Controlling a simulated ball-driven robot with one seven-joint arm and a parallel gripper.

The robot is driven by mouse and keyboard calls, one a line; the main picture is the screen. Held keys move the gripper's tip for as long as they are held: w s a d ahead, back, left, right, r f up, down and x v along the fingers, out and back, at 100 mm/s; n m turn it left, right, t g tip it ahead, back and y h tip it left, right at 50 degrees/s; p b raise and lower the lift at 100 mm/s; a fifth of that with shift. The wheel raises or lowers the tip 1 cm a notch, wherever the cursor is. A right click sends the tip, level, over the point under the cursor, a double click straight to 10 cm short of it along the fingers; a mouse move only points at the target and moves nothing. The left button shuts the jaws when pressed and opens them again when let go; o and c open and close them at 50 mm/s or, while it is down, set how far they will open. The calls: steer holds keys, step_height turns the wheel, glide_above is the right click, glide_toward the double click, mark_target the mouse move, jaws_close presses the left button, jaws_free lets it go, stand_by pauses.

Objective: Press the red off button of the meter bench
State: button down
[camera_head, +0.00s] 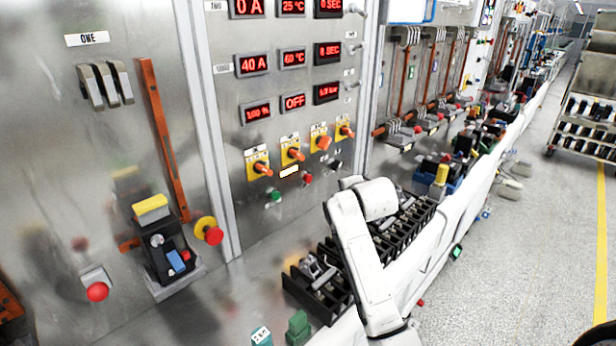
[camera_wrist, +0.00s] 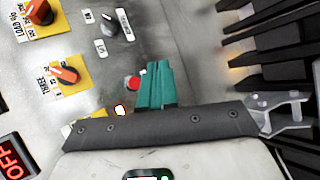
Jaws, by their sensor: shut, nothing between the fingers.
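The meter bench is a steel panel with red digital displays (camera_head: 293,59) and a row of orange rotary knobs (camera_head: 294,154) on yellow plates. Below the knobs is a small red button (camera_head: 307,178), between a green button (camera_head: 273,195) and a dark knob (camera_head: 335,164). In the wrist view the red button (camera_wrist: 132,83) shows just left of my gripper (camera_wrist: 154,68), whose green fingers are shut and empty. The fingers may cover part of the button; I cannot tell whether they touch it. In the head view my white arm stands right of the button, and the fingertips cannot be made out.
A large red mushroom button on a yellow base (camera_head: 213,235) and another red button (camera_head: 97,291) sit on the left panel. Black racks (camera_head: 318,290) stand below the bench, close to my arm. A wheeled cart (camera_head: 590,105) stands far right; the grey floor is open.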

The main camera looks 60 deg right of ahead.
mark_target(308, 179)
steer(key=w+d+b, duration=0.2)
steer(key=w+b, duration=0.1)
steer(key=w, duration=0.5)
steer(key=shift+w+b, duration=0.25)
steer(key=shift+b, duration=0.05)
steer(key=shift+w, duration=0.15)
stand_by(2.0)
steer(key=shift+w+d, duration=0.1)
steer(key=shift+w, duration=0.2)
steer(key=shift+w+d, duration=0.1)
steer(key=shift+w, duration=0.35)
stand_by(0.8)
steer(key=shift+s+p, duration=0.15)
steer(key=shift+p, duration=0.15)
steer(key=shift+s+a+p, duration=0.2)
steer(key=shift+s+p, duration=0.3)
steer(key=shift+s, duration=0.25)
